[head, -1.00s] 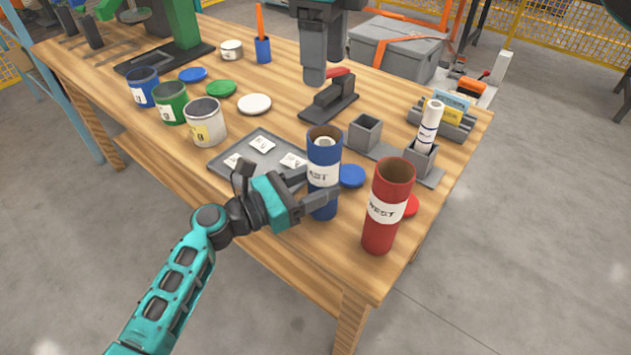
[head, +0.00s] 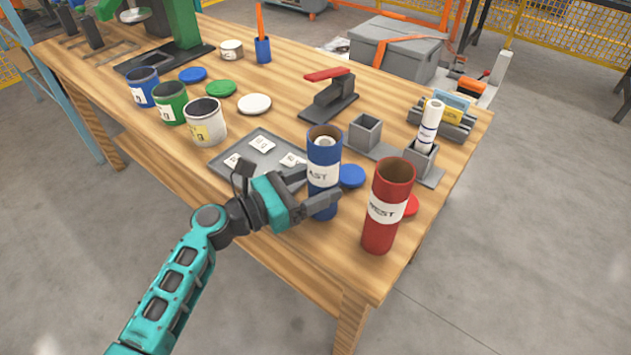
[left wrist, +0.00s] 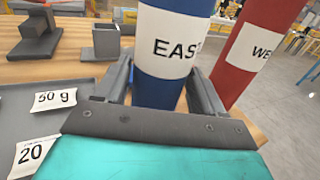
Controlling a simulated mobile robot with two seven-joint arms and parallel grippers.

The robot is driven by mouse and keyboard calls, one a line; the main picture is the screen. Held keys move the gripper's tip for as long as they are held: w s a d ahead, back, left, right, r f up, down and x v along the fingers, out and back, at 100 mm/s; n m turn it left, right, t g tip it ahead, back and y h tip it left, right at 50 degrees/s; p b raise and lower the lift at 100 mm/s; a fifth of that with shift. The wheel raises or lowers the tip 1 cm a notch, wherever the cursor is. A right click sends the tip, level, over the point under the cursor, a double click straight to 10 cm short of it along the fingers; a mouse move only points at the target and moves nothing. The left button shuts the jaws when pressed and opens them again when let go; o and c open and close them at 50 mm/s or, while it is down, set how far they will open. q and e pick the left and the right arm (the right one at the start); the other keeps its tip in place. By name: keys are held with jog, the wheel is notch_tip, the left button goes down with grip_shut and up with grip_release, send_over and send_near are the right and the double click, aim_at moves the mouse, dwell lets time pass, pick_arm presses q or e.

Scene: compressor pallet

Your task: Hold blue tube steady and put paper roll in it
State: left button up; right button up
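The blue tube (head: 323,190), labelled EAST, stands upright near the table's front edge. A pale paper roll (head: 324,143) shows inside its top opening, its end just below the rim. My left gripper (head: 318,190) has a finger on each side of the tube, low down, and seems shut on it. In the left wrist view the blue tube (left wrist: 165,80) fills the space between the fingers. A second paper roll (head: 429,125), white with a label, stands in a grey square holder on the right. My right gripper is out of view.
A red tube (head: 382,235) labelled WEST stands close to the right of the blue tube. A blue lid (head: 352,176) and a red lid (head: 412,205) lie behind them. A grey tray (head: 232,178) with cards is at the left. A red-handled clamp (head: 330,95) stands behind.

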pick_arm(q)
jog(key=shift+o, duration=1.3)
jog(key=v, duration=1.2)
